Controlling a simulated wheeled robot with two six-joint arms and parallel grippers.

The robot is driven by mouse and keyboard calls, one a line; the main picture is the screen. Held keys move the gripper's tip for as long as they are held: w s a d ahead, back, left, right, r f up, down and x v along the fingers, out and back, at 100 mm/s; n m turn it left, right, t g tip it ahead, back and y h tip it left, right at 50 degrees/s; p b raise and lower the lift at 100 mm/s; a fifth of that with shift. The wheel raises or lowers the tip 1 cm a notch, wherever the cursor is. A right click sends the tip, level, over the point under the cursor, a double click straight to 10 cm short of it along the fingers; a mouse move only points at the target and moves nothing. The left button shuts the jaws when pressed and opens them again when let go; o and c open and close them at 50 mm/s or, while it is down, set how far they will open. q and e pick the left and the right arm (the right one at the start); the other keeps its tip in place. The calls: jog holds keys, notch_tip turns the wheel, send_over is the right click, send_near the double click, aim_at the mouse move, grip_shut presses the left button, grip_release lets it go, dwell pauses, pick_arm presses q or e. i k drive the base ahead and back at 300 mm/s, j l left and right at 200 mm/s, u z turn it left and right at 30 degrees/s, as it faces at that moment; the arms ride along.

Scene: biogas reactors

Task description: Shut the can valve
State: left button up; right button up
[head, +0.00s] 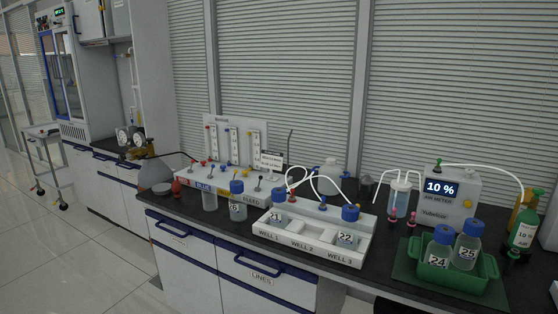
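A green can (524,231) with a white label stands at the far right end of the dark bench. A white tube (492,168) runs from the grey meter (452,194) over to the can. The meter display reads 10 %. Neither of my grippers is in view.
A green tray (490,287) holding bottles 24 and 25 stands in front of the can. Left of it is a white well rack (312,243) with bottles 21 and 22. A tube-fitted jar (400,195) stands by the meter.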

aim_at(538, 191)
jog(key=z, duration=1.5)
